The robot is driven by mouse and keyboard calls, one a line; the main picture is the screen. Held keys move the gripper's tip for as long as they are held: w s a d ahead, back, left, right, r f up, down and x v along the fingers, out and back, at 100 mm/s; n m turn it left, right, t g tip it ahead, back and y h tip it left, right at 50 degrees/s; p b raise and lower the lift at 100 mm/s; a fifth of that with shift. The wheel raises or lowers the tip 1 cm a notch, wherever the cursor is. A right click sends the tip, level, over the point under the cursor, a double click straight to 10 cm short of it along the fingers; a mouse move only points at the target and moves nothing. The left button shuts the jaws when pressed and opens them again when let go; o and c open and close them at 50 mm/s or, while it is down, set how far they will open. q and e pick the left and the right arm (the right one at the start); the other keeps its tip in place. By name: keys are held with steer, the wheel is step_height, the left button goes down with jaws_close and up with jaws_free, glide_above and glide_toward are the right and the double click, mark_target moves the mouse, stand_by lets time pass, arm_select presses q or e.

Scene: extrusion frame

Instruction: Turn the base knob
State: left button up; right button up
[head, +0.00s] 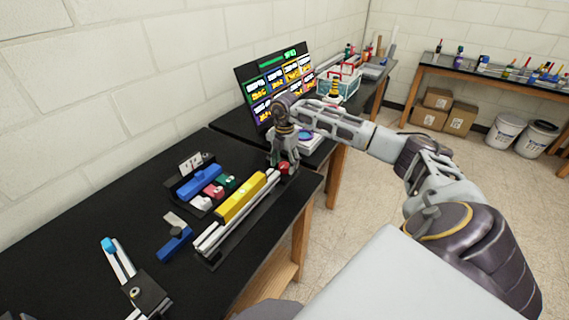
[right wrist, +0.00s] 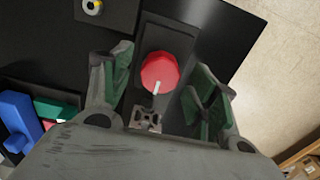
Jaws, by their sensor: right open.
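The red base knob (right wrist: 159,71) with a white pointer mark sits on a black base plate (right wrist: 172,40). In the head view the knob (head: 284,168) shows at the far end of the aluminium extrusion (head: 232,218), close to the fingers. My right gripper (right wrist: 158,80) is open, its two green-padded fingers standing on either side of the knob with gaps visible. In the head view my right gripper (head: 283,158) points down over the knob. I cannot tell its exact height above the plate. My left gripper is not in view.
A yellow block (head: 241,196) lies along the extrusion. Blue, red, green and white parts sit in a black holder (head: 178,184) to the left. A monitor (head: 276,83) and a red-handled clear box (head: 343,80) stand behind. The table's right edge is close to the knob.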

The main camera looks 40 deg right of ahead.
step_height(320, 180, up, 12)
steer(key=shift+f, duration=0.2)
stand_by(0.4)
steer(key=shift+r, duration=0.1)
stand_by(0.5)
step_height(320, 180, up, 9)
steer(key=p, duration=0.9)
glide_above(285, 165)
steer(key=shift+w, duration=0.1)
steer(key=shift+r+p, duration=0.45)
steer(key=shift+p, duration=0.1)
steer(key=shift+f, duration=0.1)
